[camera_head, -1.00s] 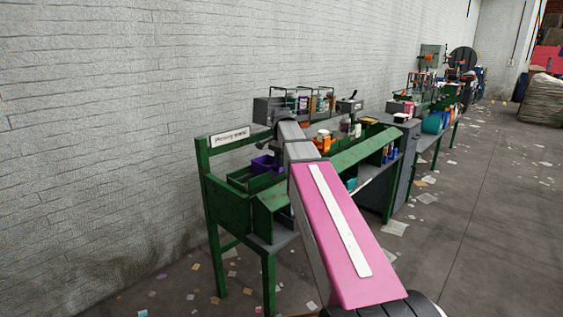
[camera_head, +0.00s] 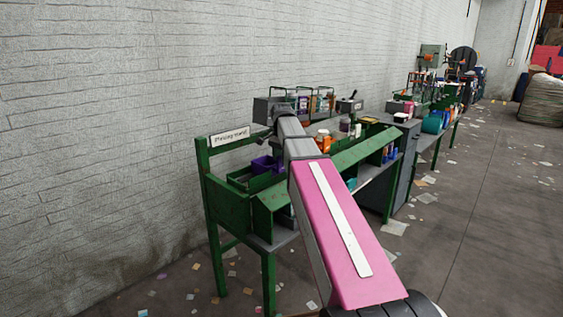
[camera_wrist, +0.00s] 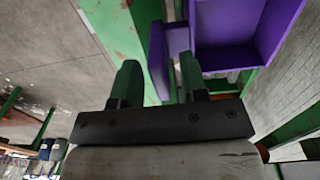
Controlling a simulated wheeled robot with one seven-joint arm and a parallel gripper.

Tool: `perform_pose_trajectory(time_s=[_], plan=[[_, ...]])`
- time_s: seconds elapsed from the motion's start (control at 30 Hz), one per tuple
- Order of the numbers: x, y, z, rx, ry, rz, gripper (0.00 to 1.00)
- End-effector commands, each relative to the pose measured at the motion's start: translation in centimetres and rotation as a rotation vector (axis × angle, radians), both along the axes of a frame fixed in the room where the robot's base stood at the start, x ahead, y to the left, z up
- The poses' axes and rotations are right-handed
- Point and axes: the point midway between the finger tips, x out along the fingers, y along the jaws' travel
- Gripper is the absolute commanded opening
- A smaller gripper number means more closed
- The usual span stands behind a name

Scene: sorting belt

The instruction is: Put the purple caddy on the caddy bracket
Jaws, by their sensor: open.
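The purple caddy (camera_head: 267,164) sits in the green trough at the near end of the green bench. In the wrist view the caddy (camera_wrist: 230,60) is an open box at the upper right, and an upright purple part of it stands beyond and between my fingers. My gripper (camera_wrist: 157,70) is open, its two dark green fingers on either side of that part in the picture. I cannot tell whether they touch it. I cannot make out the caddy bracket for certain.
The green bench (camera_head: 235,200) stands along the white brick wall (camera_head: 120,110), with a white sign (camera_head: 229,138) at its near end. A rack of several bottles (camera_head: 318,103) stands at the back. Open floor (camera_head: 480,210) with scattered papers lies to the right.

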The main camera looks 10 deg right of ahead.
Motion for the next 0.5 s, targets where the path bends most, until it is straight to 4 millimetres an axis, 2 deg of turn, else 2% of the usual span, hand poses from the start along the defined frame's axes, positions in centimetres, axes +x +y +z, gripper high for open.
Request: perform_pose_trajectory(time_s=[0.3, 0.5], plan=[[0.1, 0.0, 5.9, 0.000, -0.003, 0.000, 0.40], [0.1, 0.0, 8.8, 0.000, -0.002, 0.000, 0.40]])
